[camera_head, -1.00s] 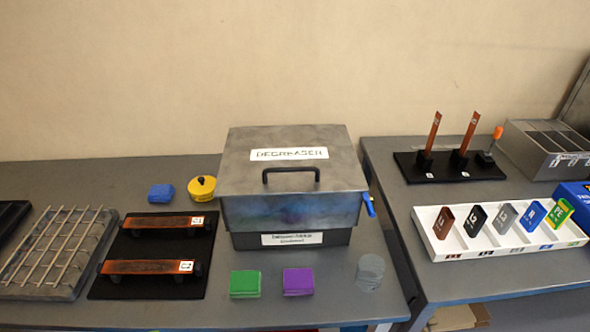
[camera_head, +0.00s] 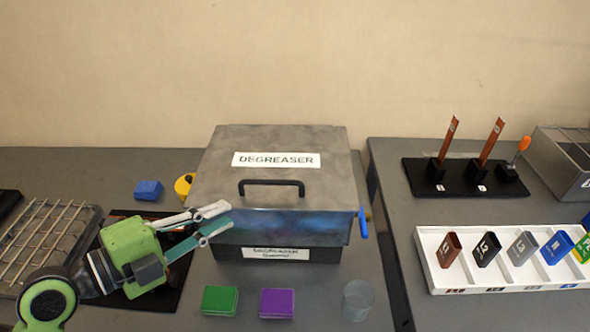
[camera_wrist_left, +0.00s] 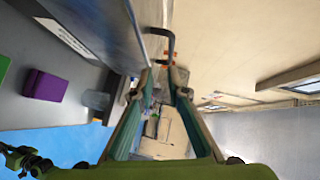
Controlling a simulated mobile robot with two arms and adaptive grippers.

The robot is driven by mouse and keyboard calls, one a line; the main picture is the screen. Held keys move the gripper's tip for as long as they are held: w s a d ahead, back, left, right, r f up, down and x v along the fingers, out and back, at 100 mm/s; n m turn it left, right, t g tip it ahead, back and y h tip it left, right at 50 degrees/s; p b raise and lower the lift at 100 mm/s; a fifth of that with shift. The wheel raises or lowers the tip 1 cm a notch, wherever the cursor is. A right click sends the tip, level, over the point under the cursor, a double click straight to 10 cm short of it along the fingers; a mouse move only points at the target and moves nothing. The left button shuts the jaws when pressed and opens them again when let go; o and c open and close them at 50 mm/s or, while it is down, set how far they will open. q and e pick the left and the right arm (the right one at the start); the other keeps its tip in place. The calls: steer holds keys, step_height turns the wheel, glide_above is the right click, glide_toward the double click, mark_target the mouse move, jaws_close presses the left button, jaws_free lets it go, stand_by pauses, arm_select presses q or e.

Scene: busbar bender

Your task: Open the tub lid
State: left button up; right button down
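The degreaser tub (camera_head: 296,229) stands on the table with its grey metal lid (camera_head: 320,152) closed. A black bar handle (camera_head: 271,184) sits on the lid near its front edge. The handle also shows in the left wrist view (camera_wrist_left: 170,42), ahead of the fingertips. My left gripper (camera_head: 217,222) is open and empty, in front of the tub's left front corner, left of and below the handle. In the left wrist view its two fingers (camera_wrist_left: 163,84) are apart with nothing between them. My right gripper is not in view.
A green pad stack (camera_head: 220,301), a purple one (camera_head: 277,303) and a clear cup (camera_head: 357,300) stand before the tub. A blue lever (camera_head: 363,224) juts from its right side. A wire rack (camera_head: 45,240) lies left. A white tray (camera_head: 437,275) is on the right table.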

mark_target(272, 184)
arm_select(q)
steer(key=shift+m+h, duration=0.3)
steer(key=shift+m, duration=0.1)
steer(key=p+x, duration=0.2)
steer(key=x, duration=0.2)
steer(key=r+p+x, duration=0.1)
steer(key=p+x, duration=0.1)
steer(key=x, duration=0.2)
steer(key=r+p+x, duration=0.1)
steer(key=p+x, duration=0.1)
steer(key=x, duration=0.3)
steer(key=shift+w+d, duration=0.1)
steer(key=shift+w, duration=0.15)
steer(key=shift+d+f, duration=0.1)
steer(key=shift+f, duration=0.05)
jaws_close()
